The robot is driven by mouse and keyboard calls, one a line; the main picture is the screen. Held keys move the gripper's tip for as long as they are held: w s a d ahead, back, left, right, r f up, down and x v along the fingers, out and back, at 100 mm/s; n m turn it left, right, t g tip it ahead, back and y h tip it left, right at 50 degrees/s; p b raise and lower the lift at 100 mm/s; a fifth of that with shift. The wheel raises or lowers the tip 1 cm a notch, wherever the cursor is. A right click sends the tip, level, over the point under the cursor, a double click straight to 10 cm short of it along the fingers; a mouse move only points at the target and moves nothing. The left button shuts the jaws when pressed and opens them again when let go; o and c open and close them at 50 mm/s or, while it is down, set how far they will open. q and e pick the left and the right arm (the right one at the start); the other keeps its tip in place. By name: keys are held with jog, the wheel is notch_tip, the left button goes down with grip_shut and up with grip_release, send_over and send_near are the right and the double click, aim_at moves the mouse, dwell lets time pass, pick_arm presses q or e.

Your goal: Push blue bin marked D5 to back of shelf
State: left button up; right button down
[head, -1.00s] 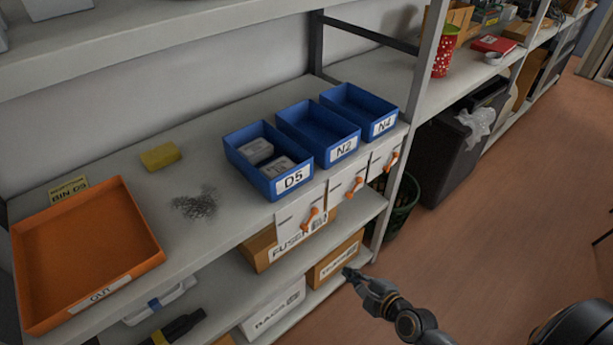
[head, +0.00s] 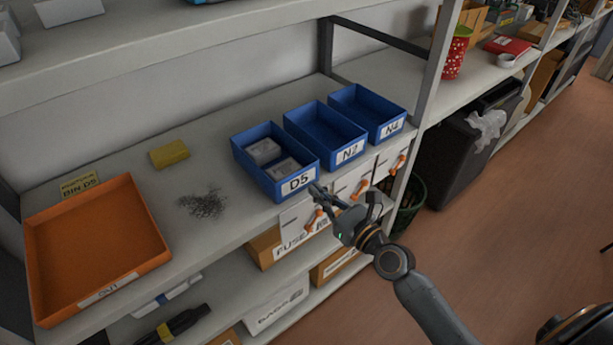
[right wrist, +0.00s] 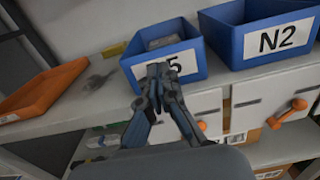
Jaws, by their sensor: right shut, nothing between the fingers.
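The blue bin marked D5 (head: 298,183) stands near the front edge of the shelf (head: 130,165), at the left of the three blue bins. Pale boxes (head: 264,151) lie inside it. My right gripper (head: 343,190) is shut and empty, just in front of the D5 bin's label side. In the right wrist view, its closed fingertips (right wrist: 157,70) cover part of the label on the D5 bin (right wrist: 192,62); I cannot tell whether they touch it. My left gripper is not in view.
The blue bins N2 (head: 349,152) and N4 (head: 391,129) stand to the right of D5. An orange tray (head: 152,262), a yellow block (head: 169,154) and a dark wiry heap (head: 203,203) are to the left. Shelf surface behind D5 looks clear.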

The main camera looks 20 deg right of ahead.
aim_at(298, 175)
jog(key=shift+x, duration=2.4)
